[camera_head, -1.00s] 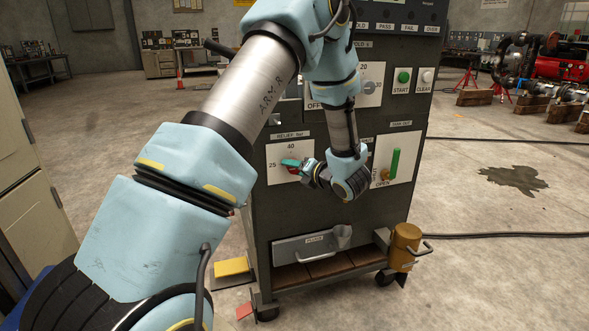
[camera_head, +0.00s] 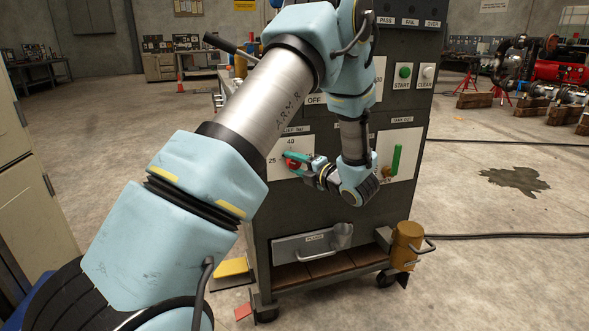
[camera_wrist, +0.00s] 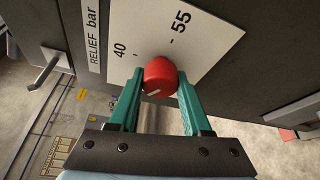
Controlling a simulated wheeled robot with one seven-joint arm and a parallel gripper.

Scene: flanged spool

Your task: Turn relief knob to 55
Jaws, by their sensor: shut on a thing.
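The red relief knob (camera_wrist: 160,74) sits on a white dial plate (camera_wrist: 205,50) marked 40 and 55 in the wrist view. My gripper (camera_wrist: 158,88) has its two green fingers on either side of the knob, shut on it. A short white mark shows on the knob's near face; which number it points to I cannot tell. In the head view the knob (camera_head: 291,164) is partly covered by the green fingers of my gripper (camera_head: 296,161). The 25 and 40 marks show there; the 55 is hidden behind my arm.
The dark wheeled test cabinet (camera_head: 340,222) carries the plate. A tank-out panel with a green lever (camera_head: 397,159) is just right of my wrist. Below are a grey tray (camera_head: 300,246) and a yellow can (camera_head: 405,245).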

